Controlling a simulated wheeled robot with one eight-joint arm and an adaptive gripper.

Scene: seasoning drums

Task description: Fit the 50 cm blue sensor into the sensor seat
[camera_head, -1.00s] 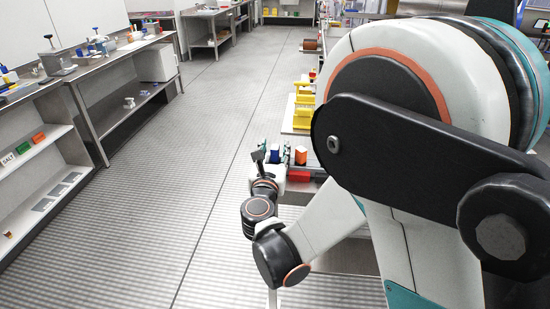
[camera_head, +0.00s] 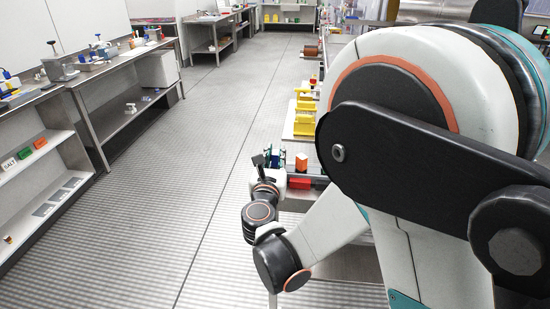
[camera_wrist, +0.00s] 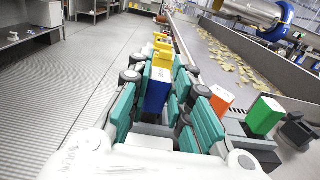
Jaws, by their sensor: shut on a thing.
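The blue sensor (camera_wrist: 158,88) is an upright blue block with a small white label, seen in the wrist view. It stands between the teal fingers of my gripper (camera_wrist: 160,100), which is shut on it. In the head view my gripper (camera_head: 276,162) is small, at the near end of the bench, left of an orange block. I cannot make out the sensor seat; a white block (camera_wrist: 150,142) shows just below the blue sensor, and I cannot tell whether they touch.
An orange block (camera_wrist: 221,100) and a green block (camera_wrist: 264,115) stand right of my gripper. Yellow fixtures (camera_wrist: 163,50) line the bench ahead. A conveyor (camera_wrist: 235,70) with scattered pale pieces runs at the right. The floor aisle (camera_head: 190,150) at the left is clear.

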